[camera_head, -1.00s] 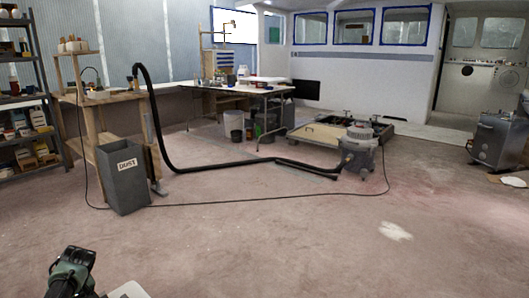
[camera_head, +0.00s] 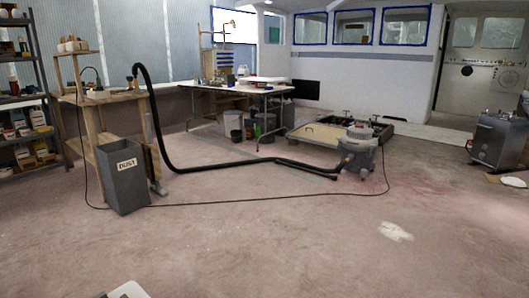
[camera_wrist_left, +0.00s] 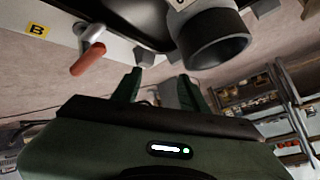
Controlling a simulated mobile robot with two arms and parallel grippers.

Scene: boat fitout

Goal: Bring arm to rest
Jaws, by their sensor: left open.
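My left gripper (camera_wrist_left: 165,92) shows in the left wrist view as a dark green body with two fingers spread apart. It is open, and I see nothing held between the fingers. In the head view neither gripper is in the picture. Only a small pale part of my own body shows at the bottom edge.
A grey dust bin (camera_head: 124,178) stands beside a wooden workbench (camera_head: 100,97) at the left. A black hose (camera_head: 230,164) and thin cable cross the floor to a grey vacuum (camera_head: 357,150). A white table (camera_head: 240,88) stands behind.

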